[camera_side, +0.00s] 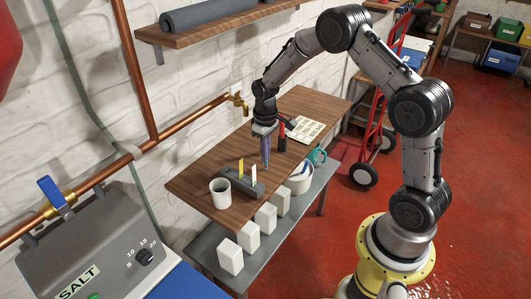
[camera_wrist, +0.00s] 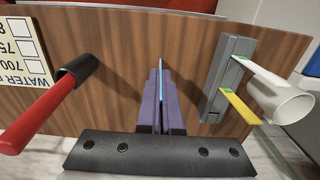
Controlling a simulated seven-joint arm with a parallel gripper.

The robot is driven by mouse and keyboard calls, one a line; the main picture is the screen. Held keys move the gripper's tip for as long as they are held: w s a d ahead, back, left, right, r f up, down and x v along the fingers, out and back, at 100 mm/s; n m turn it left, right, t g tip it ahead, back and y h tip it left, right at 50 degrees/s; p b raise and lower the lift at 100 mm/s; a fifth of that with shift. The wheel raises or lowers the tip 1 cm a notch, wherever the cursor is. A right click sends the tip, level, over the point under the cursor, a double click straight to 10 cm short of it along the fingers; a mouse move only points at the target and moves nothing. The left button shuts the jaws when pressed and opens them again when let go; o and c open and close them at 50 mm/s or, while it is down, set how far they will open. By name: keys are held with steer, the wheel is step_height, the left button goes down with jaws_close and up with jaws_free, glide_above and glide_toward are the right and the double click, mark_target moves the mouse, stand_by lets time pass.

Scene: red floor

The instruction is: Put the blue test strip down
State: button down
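My gripper (camera_side: 265,150) points down over the wooden table (camera_side: 205,183). In the wrist view its two purple-grey fingers (camera_wrist: 161,100) are closed together on a thin blue test strip (camera_wrist: 161,66), seen nearly edge-on between them. The grey strip holder (camera_wrist: 226,72) lies to the right of the fingers there, apart from them. A yellow strip (camera_wrist: 240,107) and a white strip (camera_wrist: 262,73), both with green ends, stand in the holder. In the side view the holder (camera_side: 236,184) is left of and nearer than my gripper. The strip's height above the table is hard to tell.
A white cup (camera_side: 220,191) stands beside the holder. A red-handled tool with a black end (camera_wrist: 50,105) stands on the other side of my gripper, near a printed water card (camera_side: 305,129). Bare wood lies between tool and holder. White boxes (camera_side: 249,236) stand on the lower shelf.

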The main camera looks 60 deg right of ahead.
steer(key=shift+f, duration=0.15)
steer(key=c, duration=1.1)
jaws_free()
step_height(320, 180, up, 12)
steer(key=shift+r, duration=0.1)
steer(key=s+a+r+t, duration=0.2)
steer(key=s+a+r, duration=0.2)
steer(key=s+r, duration=0.35)
steer(key=s+a+r+t, duration=0.2)
steer(key=s+a+r, duration=0.35)
steer(key=s, duration=0.35)
steer(key=shift+t, duration=0.8)
steer(key=s, duration=0.3)
steer(key=s+a, duration=0.1)
steer(key=s, duration=0.2)
steer(key=s+f, duration=0.1)
steer(key=s, duration=0.3)
steer(key=shift+a, duration=0.25)
